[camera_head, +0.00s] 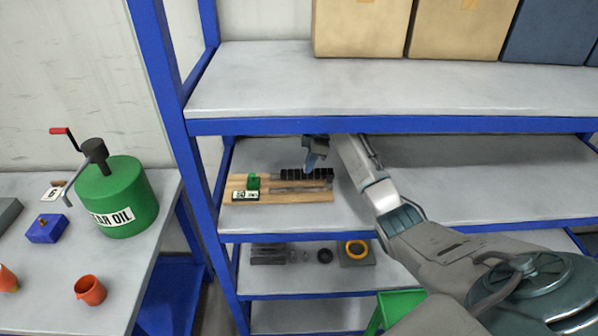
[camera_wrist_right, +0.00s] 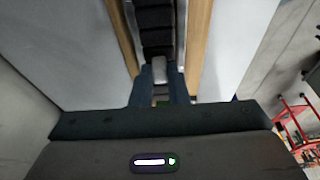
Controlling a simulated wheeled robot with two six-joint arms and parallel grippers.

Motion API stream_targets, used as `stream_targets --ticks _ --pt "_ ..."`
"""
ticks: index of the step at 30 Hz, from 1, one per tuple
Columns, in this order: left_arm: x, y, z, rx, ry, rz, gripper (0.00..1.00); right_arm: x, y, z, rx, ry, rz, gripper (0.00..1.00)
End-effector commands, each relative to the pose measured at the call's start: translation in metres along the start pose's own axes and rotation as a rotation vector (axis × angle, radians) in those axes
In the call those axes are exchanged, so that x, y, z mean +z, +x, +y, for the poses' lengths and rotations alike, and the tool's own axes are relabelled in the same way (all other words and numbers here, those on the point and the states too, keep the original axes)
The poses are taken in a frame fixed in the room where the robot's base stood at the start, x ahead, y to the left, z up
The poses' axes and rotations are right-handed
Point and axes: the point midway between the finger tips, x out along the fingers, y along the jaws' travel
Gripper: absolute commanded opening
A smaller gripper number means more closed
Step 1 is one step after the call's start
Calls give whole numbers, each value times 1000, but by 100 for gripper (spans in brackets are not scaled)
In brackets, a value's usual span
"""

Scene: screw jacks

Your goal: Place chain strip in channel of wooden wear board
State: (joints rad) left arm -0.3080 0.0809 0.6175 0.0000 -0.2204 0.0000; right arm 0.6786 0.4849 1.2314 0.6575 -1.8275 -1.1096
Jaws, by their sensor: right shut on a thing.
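The wooden wear board (camera_head: 285,196) lies on the middle shelf of the blue rack. The black segmented chain strip (camera_head: 300,173) is over the board's right half, along its length. In the right wrist view the chain strip (camera_wrist_right: 155,25) runs away from my fingers between two wooden edges (camera_wrist_right: 197,40). My right gripper (camera_head: 315,160) is at the strip from above and shut on it; the fingers also show in the wrist view (camera_wrist_right: 160,92). I cannot tell whether the strip touches the channel floor. My left gripper is not in view.
A small green item (camera_head: 253,182) and a white label (camera_head: 245,196) are at the board's left end. The upper shelf (camera_head: 390,85) with cardboard boxes (camera_head: 360,28) is above my arm. A blue post (camera_head: 175,110) stands left. The shelf right of my arm is clear.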

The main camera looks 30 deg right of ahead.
Motion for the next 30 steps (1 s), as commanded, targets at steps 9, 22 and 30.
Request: stream_targets --ticks 9,22,30 --pt "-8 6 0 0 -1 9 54 -32 11 0 1 1 0 0" --pt "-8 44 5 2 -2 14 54 -22 44 0 3 0 0 0" --pt "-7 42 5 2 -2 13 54 -22 42 0 1 0 0 0"
